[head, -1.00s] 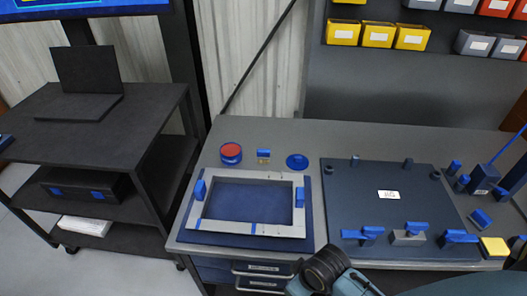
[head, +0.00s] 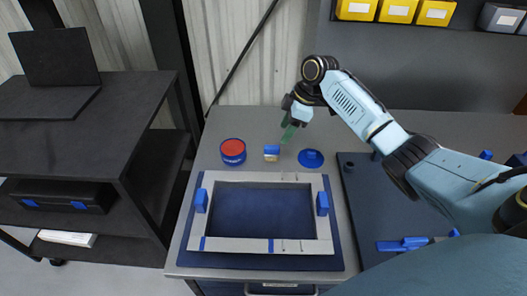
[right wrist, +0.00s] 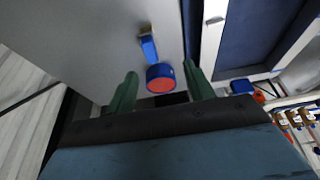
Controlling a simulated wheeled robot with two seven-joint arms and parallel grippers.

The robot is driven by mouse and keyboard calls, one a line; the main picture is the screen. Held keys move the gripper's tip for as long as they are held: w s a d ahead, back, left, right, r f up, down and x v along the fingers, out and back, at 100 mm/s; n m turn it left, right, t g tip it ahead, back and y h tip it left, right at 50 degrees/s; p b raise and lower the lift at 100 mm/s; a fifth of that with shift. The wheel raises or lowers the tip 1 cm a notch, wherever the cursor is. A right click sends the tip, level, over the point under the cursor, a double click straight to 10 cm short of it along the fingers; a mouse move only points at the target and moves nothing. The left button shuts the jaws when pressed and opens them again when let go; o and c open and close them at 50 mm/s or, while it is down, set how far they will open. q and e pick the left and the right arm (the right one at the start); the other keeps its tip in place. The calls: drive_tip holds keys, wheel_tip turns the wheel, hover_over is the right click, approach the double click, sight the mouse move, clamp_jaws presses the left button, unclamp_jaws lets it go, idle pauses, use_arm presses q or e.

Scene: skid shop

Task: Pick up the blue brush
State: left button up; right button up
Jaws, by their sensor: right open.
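The blue brush (head: 271,149) stands on the grey bench behind the frame, its blue handle up and its tan bristles down. It also shows in the right wrist view (right wrist: 148,45), beyond the fingertips. My right gripper (head: 289,132) is above the bench, just behind and to the right of the brush. Its green fingers are apart and empty in the right wrist view (right wrist: 161,72). My left gripper is in neither view.
A red-topped blue tin (head: 233,151) stands left of the brush and a round blue lidded piece (head: 310,158) to its right. A pale metal frame (head: 262,246) on a blue mat lies in front. A dark cart (head: 85,135) stands at left.

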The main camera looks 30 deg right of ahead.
sight(274, 147)
drive_tip(key=w+f, duration=0.2)
drive_tip(key=f, duration=0.1)
drive_tip(key=w+f+b, duration=0.1)
drive_tip(key=f, duration=0.1)
drive_tip(key=shift+w+a+f, duration=0.1)
drive_tip(key=shift+a+f, duration=0.05)
drive_tip(key=shift+a, duration=0.25)
drive_tip(key=shift+a+f, duration=0.15)
drive_tip(key=shift+f, duration=0.35)
drive_tip(key=b+x, duration=0.1)
drive_tip(key=x, duration=0.4)
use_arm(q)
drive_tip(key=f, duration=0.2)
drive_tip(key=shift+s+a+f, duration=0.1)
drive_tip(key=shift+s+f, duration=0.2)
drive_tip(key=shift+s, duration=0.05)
use_arm(e)
drive_tip(key=shift+s, duration=0.25)
drive_tip(key=shift+c, duration=0.3)
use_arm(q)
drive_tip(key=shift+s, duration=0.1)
use_arm(e)
drive_tip(key=c, duration=1)
